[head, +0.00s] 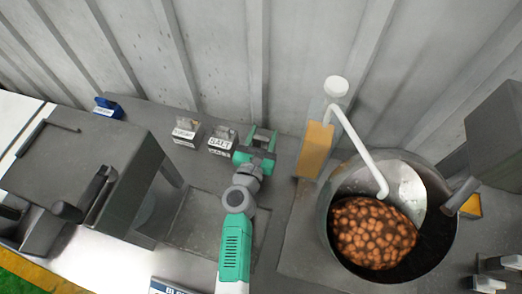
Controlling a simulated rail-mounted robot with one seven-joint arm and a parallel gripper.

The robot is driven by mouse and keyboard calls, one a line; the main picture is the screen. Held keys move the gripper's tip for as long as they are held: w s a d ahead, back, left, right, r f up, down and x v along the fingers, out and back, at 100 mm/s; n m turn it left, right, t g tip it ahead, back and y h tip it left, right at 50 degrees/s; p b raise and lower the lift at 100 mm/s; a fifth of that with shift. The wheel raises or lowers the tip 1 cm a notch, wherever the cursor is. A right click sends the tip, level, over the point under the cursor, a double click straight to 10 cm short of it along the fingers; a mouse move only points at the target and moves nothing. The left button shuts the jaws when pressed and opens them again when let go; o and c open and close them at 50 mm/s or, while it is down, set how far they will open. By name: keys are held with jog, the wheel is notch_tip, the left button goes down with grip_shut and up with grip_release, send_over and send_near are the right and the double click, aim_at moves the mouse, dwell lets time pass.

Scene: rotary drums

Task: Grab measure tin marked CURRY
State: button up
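Two small metal tins with white labels stand at the back of the counter by the wall. The nearer one is the SALT tin (221,143), and its label can be read. To its left is a second tin (186,133); its label is too small to read surely, so I cannot tell whether it says CURRY. My gripper (262,133) is just right of the SALT tin, with its green fingers spread apart and nothing seen between them. It appears apart from both tins.
A large drum (445,225) holding round brown food stands at the right, with a white pipe (362,150) bent into it. A grey box-shaped machine (85,165) fills the left. A blue container (108,108) sits at the back left. The corrugated wall (228,60) closes the back.

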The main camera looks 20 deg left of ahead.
grip_shut()
notch_tip(320, 180, up, 10)
jog(key=p, duration=0.8)
